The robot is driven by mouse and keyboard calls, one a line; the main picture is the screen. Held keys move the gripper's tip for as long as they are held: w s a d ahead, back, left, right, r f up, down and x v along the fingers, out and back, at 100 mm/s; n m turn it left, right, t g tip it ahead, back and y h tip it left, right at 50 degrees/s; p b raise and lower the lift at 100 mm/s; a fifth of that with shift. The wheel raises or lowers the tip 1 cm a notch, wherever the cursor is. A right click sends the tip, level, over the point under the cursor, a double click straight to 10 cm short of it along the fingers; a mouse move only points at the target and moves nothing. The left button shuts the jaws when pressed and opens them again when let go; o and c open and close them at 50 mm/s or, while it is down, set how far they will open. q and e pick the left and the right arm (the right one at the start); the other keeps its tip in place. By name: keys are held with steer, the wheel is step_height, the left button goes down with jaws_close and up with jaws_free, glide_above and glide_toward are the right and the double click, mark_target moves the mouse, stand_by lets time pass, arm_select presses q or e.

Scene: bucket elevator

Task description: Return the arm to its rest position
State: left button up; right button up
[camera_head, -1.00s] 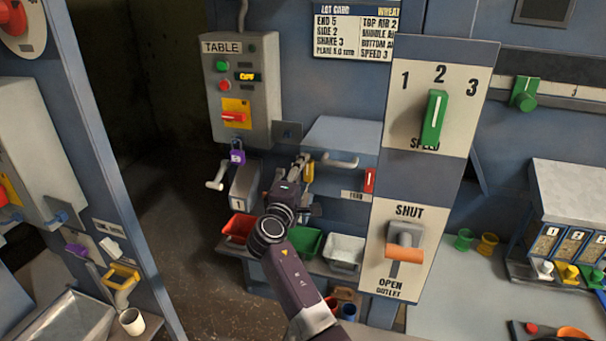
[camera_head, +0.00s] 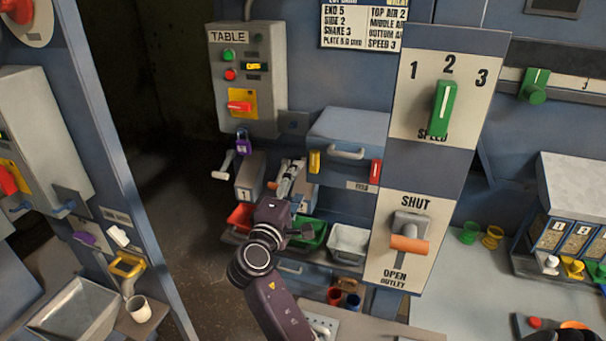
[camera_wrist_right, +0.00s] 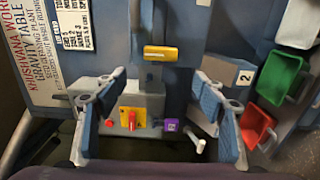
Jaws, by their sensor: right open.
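My right arm comes up from the bottom middle of the head view. Its gripper (camera_head: 290,178) is in front of the blue machine, close to the grey box marked 1 (camera_head: 248,178) and left of the blue drawer (camera_head: 345,140). In the right wrist view the right gripper (camera_wrist_right: 157,95) has its two blue-padded fingers wide apart, with nothing held between them. A yellow block (camera_wrist_right: 161,52) shows in the gap beyond the fingers, apart from them. The head view shows the fingers small and partly hidden by the wrist. My left gripper is not in view.
The TABLE control box (camera_head: 246,80) with a purple padlock (camera_head: 243,144) is behind and left. Red (camera_head: 240,217), green (camera_head: 312,232) and white bins (camera_head: 349,242) sit below the gripper. The SPEED and SHUT/OPEN panel (camera_head: 428,165) stands close on the right.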

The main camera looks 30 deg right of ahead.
steer(key=shift+v, duration=0.9)
steer(key=shift+d, duration=0.1)
